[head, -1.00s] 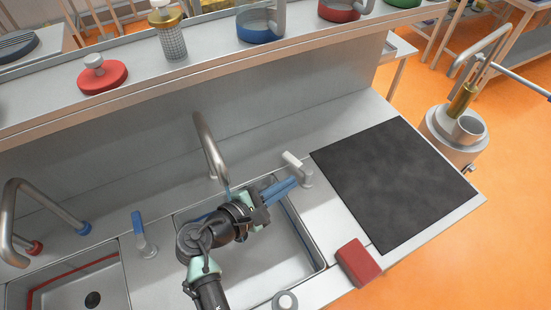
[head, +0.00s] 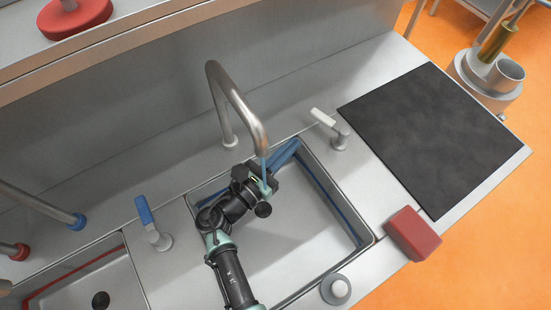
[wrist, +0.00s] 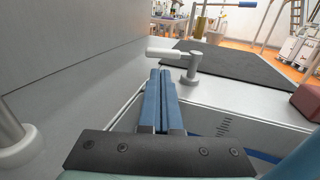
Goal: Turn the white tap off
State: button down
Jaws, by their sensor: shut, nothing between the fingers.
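The white tap (head: 324,118) is a white lever on a grey metal post at the right back rim of the sink. Its lever points up-left, towards the back wall, in the head view. My gripper (head: 294,144) has long blue fingers, shut together and empty, over the sink just left of the tap. In the wrist view the fingertips (wrist: 160,73) lie below and in front of the lever's left end (wrist: 160,52), left of the post. A gap shows between fingers and tap in the head view.
The curved metal spout (head: 237,100) arches over my gripper. A blue-handled tap (head: 146,215) stands left of the sink (head: 315,235). A black mat (head: 435,135) lies right of the white tap, with a red block (head: 413,233) in front. The steel wall rises behind.

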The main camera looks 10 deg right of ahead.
aim_at(314, 118)
jog(key=b+x, duration=0.2)
jog(key=x, duration=0.5)
jog(key=shift+w, duration=0.1)
jog(key=shift+w+d+f+m+g+h+b, duration=0.15)
jog(key=shift+w+m+g+h+b, duration=0.35)
jog(key=shift+b, duration=0.45)
jog(key=shift+w+d+m+g+h+b, duration=0.1)
jog(key=shift+w+m+g+h+b, duration=0.15)
jog(key=shift+g+b, duration=0.25)
jog(key=shift+w+d+m+g+h+b, duration=0.1)
jog(key=shift+m+g+h+b, duration=0.05)
jog(key=shift+m+g+b, duration=0.3)
jog(key=shift+w+d+r+g, duration=0.2)
jog(key=shift+w+d+g, duration=0.05)
jog(key=shift+w+d, duration=0.1)
jog(key=shift+s+a, duration=0.1)
jog(key=shift+a, duration=0.05)
